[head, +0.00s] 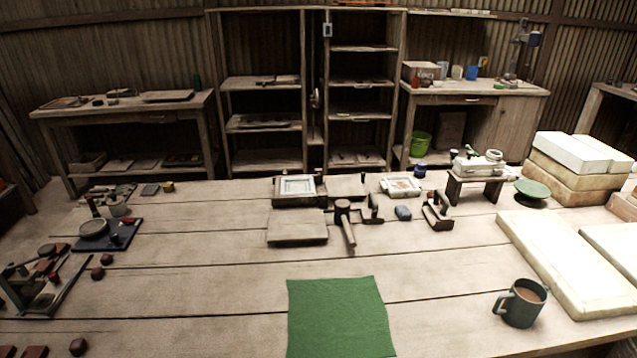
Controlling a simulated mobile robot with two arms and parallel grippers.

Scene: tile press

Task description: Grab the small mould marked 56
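No marking 56 can be read on anything in the head view. A square framed piece (297,187) with a pale centre sits on a dark wooden block at the middle back of the table. A flatter pale framed piece (401,186) lies to its right. Several small dark reddish pieces (97,273) lie at the left of the table. They are too small for me to tell whether any is the mould. Neither of my grippers shows in this view.
A green cloth (338,318) lies at the front middle of the wooden table. A mug (520,303) of brown drink stands front right, beside large pale slabs (565,262). A wooden mallet (344,222) and a flat block (297,227) lie centrally. A dark tray (125,236) is left.

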